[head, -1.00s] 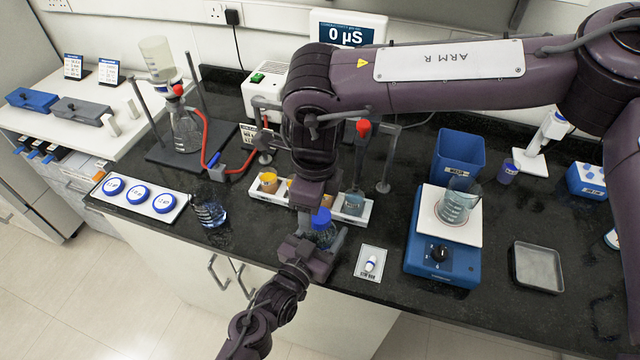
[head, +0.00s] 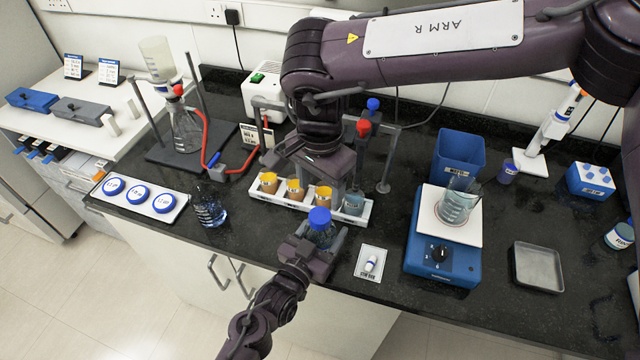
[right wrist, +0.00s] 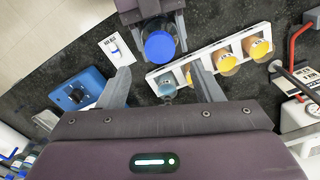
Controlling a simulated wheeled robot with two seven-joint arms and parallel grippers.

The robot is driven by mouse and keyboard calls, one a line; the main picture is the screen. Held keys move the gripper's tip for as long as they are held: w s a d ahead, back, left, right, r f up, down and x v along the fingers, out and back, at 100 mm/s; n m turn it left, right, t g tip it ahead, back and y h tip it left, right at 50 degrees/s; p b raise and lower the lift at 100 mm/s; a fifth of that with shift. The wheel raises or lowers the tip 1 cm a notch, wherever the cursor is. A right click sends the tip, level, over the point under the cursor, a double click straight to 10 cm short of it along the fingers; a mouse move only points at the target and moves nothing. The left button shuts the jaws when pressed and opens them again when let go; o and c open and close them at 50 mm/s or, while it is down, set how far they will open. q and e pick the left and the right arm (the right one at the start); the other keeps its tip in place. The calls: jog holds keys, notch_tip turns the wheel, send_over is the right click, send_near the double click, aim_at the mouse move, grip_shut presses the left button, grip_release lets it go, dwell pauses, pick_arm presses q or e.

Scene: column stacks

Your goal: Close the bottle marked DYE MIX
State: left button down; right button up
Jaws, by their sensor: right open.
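A clear bottle (head: 321,236) with a blue screw cap (head: 319,217) stands upright in my left gripper (head: 316,243) near the bench's front edge. I cannot read a DYE MIX mark on it. The cap sits on the bottle's mouth; how tight it is I cannot tell. My left gripper is shut around the bottle's body. My right gripper (head: 318,180) is open and empty, behind and above the bottle, over the cup rack. In the right wrist view the blue cap (right wrist: 160,46) shows beyond the open fingers (right wrist: 165,82), apart from them.
A white rack (head: 361,214) with several cups stands just behind the bottle. A flask of blue liquid (head: 208,210) stands to the left, and a card (head: 370,263) with a small white item lies to the right. A blue stirrer (head: 440,262) carries a beaker (head: 456,207). A grey tray (head: 538,267) lies farther right.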

aim_at(320, 215)
jog(key=shift+f, duration=0.1)
jog(key=shift+f, duration=3.95)
jog(key=shift+c, duration=0.2)
